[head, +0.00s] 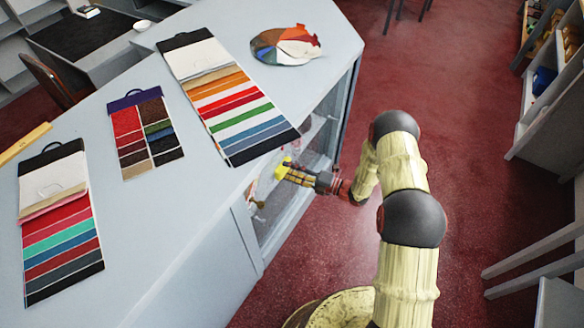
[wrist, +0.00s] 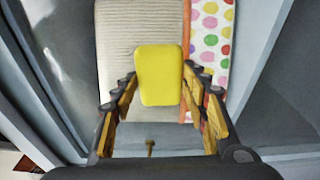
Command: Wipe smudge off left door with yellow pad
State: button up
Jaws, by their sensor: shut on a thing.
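My gripper (head: 292,175) is at the glass front of the grey counter, shut on the yellow pad (head: 280,170). In the wrist view the pad (wrist: 159,76) sits between my fingertips (wrist: 160,88), its broad face towards the camera. A glazed door (head: 262,255) shows below my gripper in the head view, with its pane partly hidden. A pale smear (wrist: 52,45), possibly the smudge or a reflection, shows left of the pad in the wrist view. I cannot tell whether the pad touches the glass.
Beige ribbed cloth (wrist: 120,30) and spotted cloth (wrist: 210,30) lie beyond the pad. The grey counter top (head: 180,215) overhangs close to my gripper and holds several swatch boards (head: 235,115) and a colour fan (head: 286,45). Red floor (head: 330,250) is open before the doors.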

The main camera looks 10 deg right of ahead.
aim_at(283, 172)
jog(key=shift+s+a+p, duration=0.3)
jog(key=shift+s+a, duration=0.25)
jog(key=shift+s, duration=0.25)
jog(key=shift+s+a+p, duration=0.3)
jog(key=shift+s+a, duration=0.25)
jog(key=shift+s, duration=0.2)
jog(key=shift+s+a+p, duration=0.55)
jog(key=shift+s+a, duration=0.7)
jog(key=shift+s, duration=0.15)
jog(key=shift+r+p, duration=0.6)
jog(key=shift+r, duration=0.2)
jog(key=shift+w+d+f+b, duration=0.1)
jog(key=shift+w+d+b, duration=0.35)
jog(key=shift+w+d, duration=0.75)
jog(key=shift+w, duration=0.25)
jog(key=shift+w+d, duration=0.2)
jog(key=shift+w, duration=0.25)
jog(key=w+d+b, duration=0.2)
jog(key=w+d, duration=0.2)
jog(key=w, duration=0.1)
jog(key=shift+w+d+b, duration=0.25)
jog(key=shift+d+b, duration=0.15)
jog(key=s+p+v, duration=0.1)
jog(key=v, duration=0.5)
jog(key=shift+a, duration=0.25)
